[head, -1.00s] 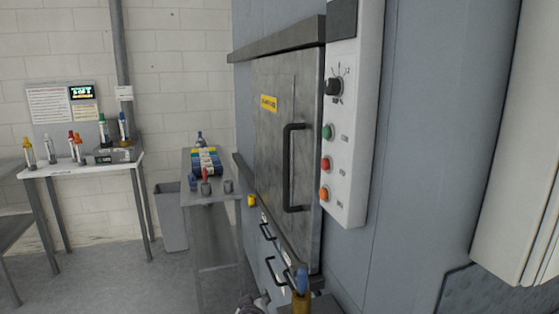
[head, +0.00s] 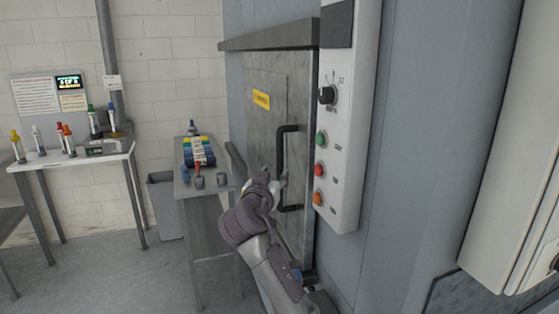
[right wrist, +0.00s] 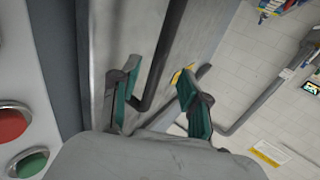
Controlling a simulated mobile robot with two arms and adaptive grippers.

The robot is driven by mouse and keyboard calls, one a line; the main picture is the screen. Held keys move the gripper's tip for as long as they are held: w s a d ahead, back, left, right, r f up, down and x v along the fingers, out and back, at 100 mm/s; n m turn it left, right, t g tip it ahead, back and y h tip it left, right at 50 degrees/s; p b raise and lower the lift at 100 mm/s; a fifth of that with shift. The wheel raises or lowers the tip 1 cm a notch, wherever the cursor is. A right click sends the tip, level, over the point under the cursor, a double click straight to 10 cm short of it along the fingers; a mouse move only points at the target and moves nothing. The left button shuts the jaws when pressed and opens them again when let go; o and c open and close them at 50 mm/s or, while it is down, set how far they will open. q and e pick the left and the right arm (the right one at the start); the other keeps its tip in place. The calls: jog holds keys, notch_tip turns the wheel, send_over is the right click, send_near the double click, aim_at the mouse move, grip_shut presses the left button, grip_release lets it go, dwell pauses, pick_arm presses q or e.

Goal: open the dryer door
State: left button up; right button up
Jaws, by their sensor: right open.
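The dryer door (head: 262,130) is a grey metal panel with a yellow label, and it looks closed in the head view. Its black vertical handle (head: 281,150) is on the door's right side. It also crosses the right wrist view (right wrist: 168,50). My right gripper (head: 275,177) is at the lower half of the handle, with its fingers apart. In the right wrist view my right gripper (right wrist: 158,97) is open, and the handle shows between its two green-padded fingers. I cannot tell whether either finger touches the handle. My left gripper is not in view.
A white control panel (head: 340,140) with a knob and coloured buttons stands just right of the door. A narrow metal table (head: 195,187) with small items is to the left. A white table (head: 75,160) with bottles stands against the wall.

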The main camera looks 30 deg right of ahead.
aim_at(279, 168)
jog(key=p+x, duration=0.1)
jog(key=x, duration=0.5)
jog(key=shift+w+d+p, duration=0.15)
jog(key=shift+d+p, duration=0.05)
jog(key=shift+p, duration=0.2)
grip_shut()
